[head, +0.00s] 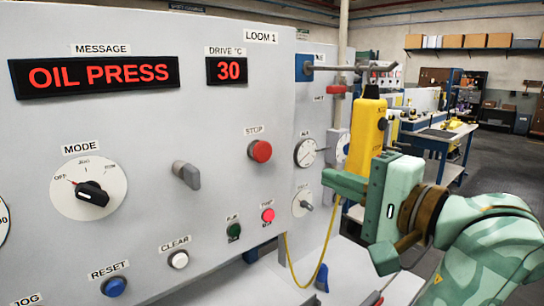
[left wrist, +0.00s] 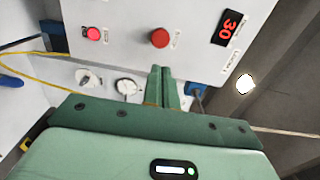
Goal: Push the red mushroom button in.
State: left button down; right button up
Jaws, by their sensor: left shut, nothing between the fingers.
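The red mushroom button (head: 261,151), under the STOP label, stands out from the grey front panel (head: 215,120) in the head view. It also shows in the left wrist view (left wrist: 160,38), just beyond my fingertips. My left gripper (head: 326,180) is to the right of the button and a little lower in the head view, with clear space between them. Its fingers are shut together and empty, pointing toward the panel; they also show in the left wrist view (left wrist: 163,72). My right gripper is not in view.
A small red button (head: 268,215) and a green one (head: 234,230) sit below the STOP button. A grey lever (head: 186,175) and a black MODE knob (head: 92,193) are to the left. A yellow box (head: 367,140) hangs behind my gripper; a yellow cable (head: 318,275) loops below.

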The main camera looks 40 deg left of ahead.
aim_at(265, 153)
pick_arm(q)
jog(key=a, duration=0.9)
jog(key=w+a, duration=0.1)
jog(key=a, duration=0.4)
jog(key=shift+w, duration=0.1)
